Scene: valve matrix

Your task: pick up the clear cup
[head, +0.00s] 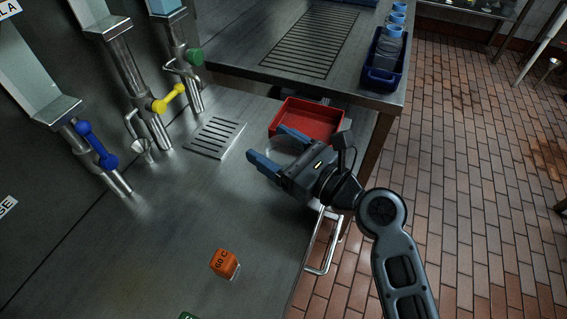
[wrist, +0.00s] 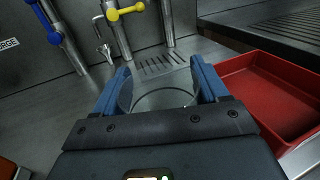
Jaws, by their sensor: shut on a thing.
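My gripper (head: 274,148) is over the metal counter, just left of and in front of the red tray. Its two blue fingers are shut on the clear cup (head: 284,147), which is hard to see in the head view. In the wrist view the clear cup (wrist: 165,99) shows as a round transparent rim between the two fingers (wrist: 160,90). The cup looks upright. I cannot tell whether its base touches the counter.
A red tray (head: 318,112) is close beside the gripper. A slotted drain plate (head: 215,137) lies to the left. Taps with blue (head: 97,145), yellow (head: 168,98) and green (head: 194,57) handles stand at the wall. An orange block (head: 224,263) sits on open counter.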

